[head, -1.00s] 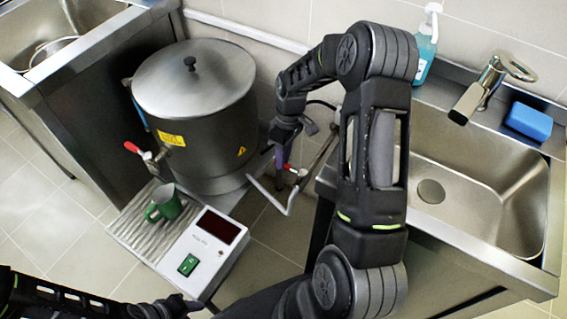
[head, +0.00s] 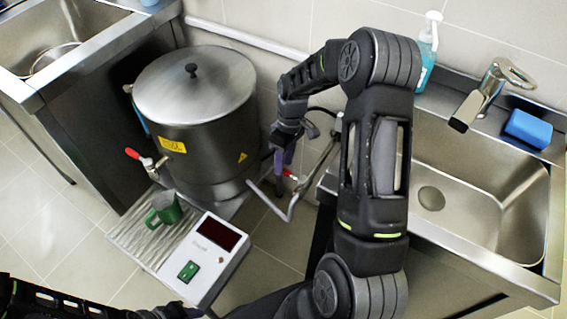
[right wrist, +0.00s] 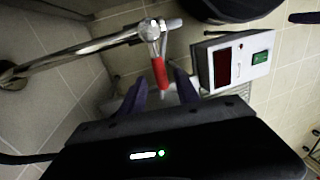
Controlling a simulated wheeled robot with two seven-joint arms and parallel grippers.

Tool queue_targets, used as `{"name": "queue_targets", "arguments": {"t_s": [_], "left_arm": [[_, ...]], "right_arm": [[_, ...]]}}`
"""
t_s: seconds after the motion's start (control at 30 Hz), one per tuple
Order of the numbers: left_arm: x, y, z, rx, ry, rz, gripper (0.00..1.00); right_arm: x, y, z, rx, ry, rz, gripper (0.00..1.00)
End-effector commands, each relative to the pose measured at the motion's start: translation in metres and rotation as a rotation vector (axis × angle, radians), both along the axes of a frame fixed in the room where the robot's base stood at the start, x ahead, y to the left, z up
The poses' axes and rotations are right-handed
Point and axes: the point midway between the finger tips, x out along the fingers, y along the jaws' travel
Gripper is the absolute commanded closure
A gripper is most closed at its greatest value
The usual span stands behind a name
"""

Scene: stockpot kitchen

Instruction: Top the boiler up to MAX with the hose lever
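The boiler (head: 200,110) is a lidded steel pot with yellow labels; its water level cannot be read. The hose lever (right wrist: 160,72) is red, on a steel valve at the end of a wall pipe (right wrist: 75,55). In the head view a little of its red (head: 288,173) shows beside my fingers. A bent spout (head: 285,212) runs from it toward the boiler. My right gripper (right wrist: 161,88) is open, its purple fingers spread either side of the lever's lower end; contact cannot be told. My left arm (head: 60,303) is low at left; its finger opening is unclear.
A drip tray (head: 130,235) holds a green mug (head: 165,208) below the boiler's red-handled tap (head: 140,158). A control box (head: 205,260) with dark display stands beside it. A sink (head: 480,190), faucet (head: 485,95), blue sponge (head: 528,128) and soap bottle (head: 427,60) are at right.

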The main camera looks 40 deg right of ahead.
Motion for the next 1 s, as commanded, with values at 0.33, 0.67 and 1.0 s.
{"name": "queue_targets", "arguments": {"t_s": [0.33,0.67,1.0], "left_arm": [[0.0,0.0,0.006,0.0,0.0,0.0,0.62],[0.0,0.0,0.006,0.0,0.0,0.0,0.62],[0.0,0.0,0.006,0.0,0.0,0.0,0.62]], "right_arm": [[0.005,-0.011,0.055,-0.002,-0.004,-0.001,0.62],[0.005,-0.012,0.066,0.0,-0.001,0.0,0.62],[0.005,-0.012,0.066,0.0,-0.001,-0.001,0.62]]}}
